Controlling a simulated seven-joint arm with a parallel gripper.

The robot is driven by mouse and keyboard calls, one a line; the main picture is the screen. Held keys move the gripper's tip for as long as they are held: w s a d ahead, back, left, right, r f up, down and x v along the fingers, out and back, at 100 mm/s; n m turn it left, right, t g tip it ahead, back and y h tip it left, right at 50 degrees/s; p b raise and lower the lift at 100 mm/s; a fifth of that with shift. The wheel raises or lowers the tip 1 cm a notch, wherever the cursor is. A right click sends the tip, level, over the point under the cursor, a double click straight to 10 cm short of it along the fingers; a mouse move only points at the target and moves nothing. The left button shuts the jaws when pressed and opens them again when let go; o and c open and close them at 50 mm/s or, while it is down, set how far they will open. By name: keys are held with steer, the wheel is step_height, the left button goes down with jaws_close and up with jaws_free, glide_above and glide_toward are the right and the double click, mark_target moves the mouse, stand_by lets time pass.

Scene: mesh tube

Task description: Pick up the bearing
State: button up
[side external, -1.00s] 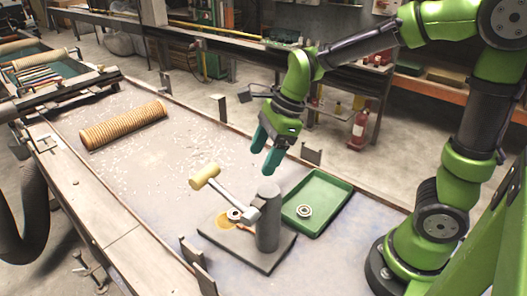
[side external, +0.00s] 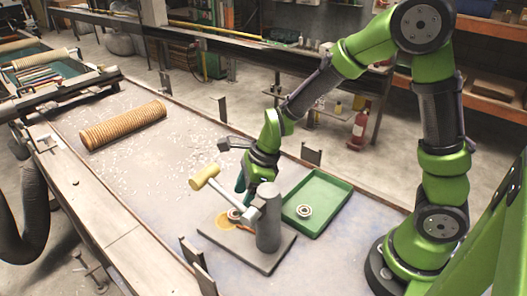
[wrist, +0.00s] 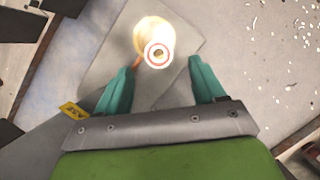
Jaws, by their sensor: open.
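One bearing (side external: 235,214), a small grey ring, sits on the dark base plate beside an orange disc. A ring with a red rim (wrist: 158,55), which looks like this bearing, shows in the wrist view against a bright pale-yellow round shape. Another bearing (side external: 304,211) lies in the green tray (side external: 329,195). My gripper (side external: 246,186) is above the plate, partly behind the mallet. In the wrist view its two teal fingers (wrist: 160,68) are apart, with the ring ahead between them and nothing held. The lower fingertips are partly hidden in the side view.
A ribbed brown tube (side external: 123,125) lies at the back left. Scattered pale shavings lie on the open tabletop between.

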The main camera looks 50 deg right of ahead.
mark_target(230, 216)
steer(key=x, duration=0.4)
steer(key=shift+a+f, duration=0.2)
steer(key=shift+c, duration=0.3)
steer(key=c, duration=1.2)
steer(key=r, duration=0.2)
steer(key=a+r, duration=0.1)
steer(key=r, duration=0.2)
steer(key=w+a+r, duration=0.1)
steer(key=r, duration=0.2)
steer(key=shift+f, duration=3.1)
